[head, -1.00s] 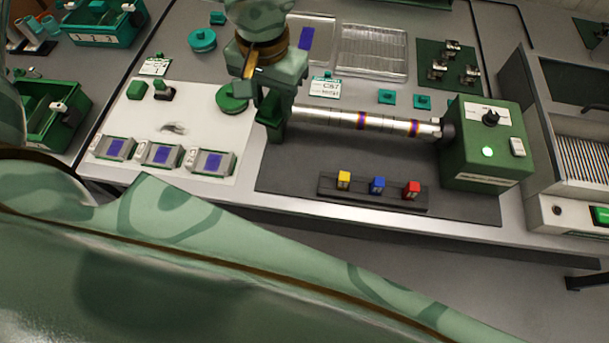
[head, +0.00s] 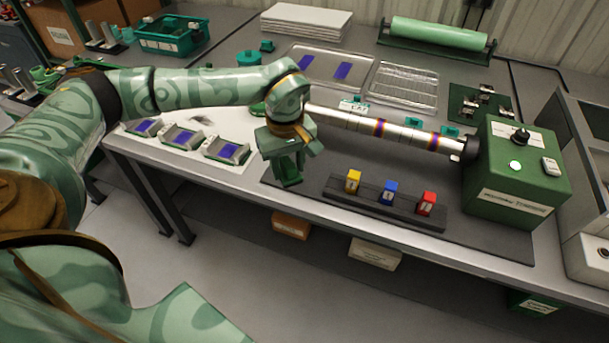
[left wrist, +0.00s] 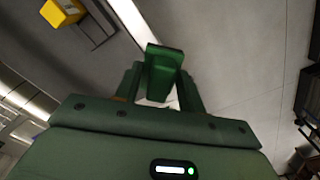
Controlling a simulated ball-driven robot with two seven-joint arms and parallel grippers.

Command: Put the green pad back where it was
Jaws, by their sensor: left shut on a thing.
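My left gripper (head: 286,160) is shut on the green pad (left wrist: 163,66), which sticks out past the fingertips in the left wrist view. In the head view the gripper hangs above the front part of the dark mat (head: 320,205), left of the black rack (head: 405,209), pointing down. The left end of the banded metal tube (head: 350,122) lies behind the gripper and is partly hidden by my arm. My right gripper is not in view.
Yellow (head: 353,181), blue (head: 389,192) and red (head: 426,203) blocks stand in the rack. A green box (head: 515,178) with a lit lamp holds the tube's right end. Trays with purple pads (head: 227,150) stand at left. Clear trays (head: 402,88) lie behind the tube.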

